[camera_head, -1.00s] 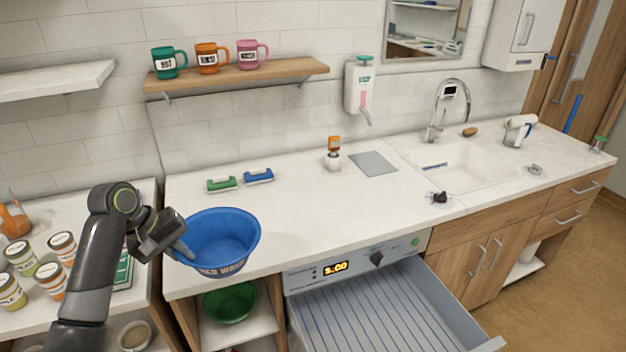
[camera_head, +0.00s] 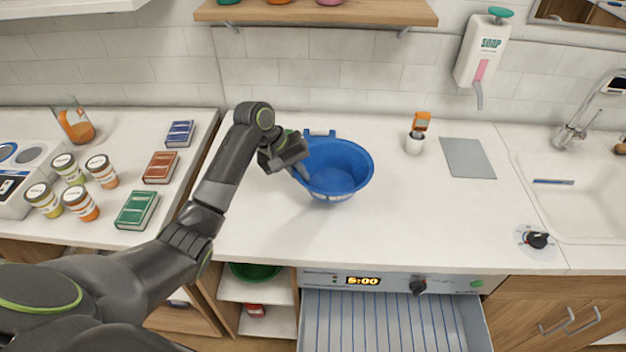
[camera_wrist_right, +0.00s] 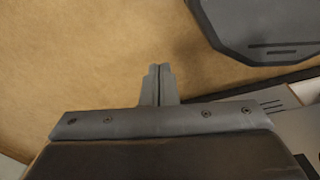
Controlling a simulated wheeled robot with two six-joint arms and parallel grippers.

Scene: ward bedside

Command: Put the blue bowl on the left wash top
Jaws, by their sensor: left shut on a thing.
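The blue bowl (camera_head: 341,171) is upright over the white wash top (camera_head: 400,225) left of the sink, toward its back left part. My left gripper (camera_head: 301,171) is shut on the bowl's left rim. I cannot tell whether the bowl's base touches the top or hangs just above it. My right gripper (camera_wrist_right: 158,84) shows only in the right wrist view, over brown floor, its fingers together with nothing between them.
Blue (camera_head: 319,134) and green brushes lie behind the bowl, partly hidden. A thermometer-like orange device in a white cup (camera_head: 415,143) and a grey mat (camera_head: 467,158) are to the right. Below, a drawer (camera_head: 385,320) stands open. The front middle of the top is clear.

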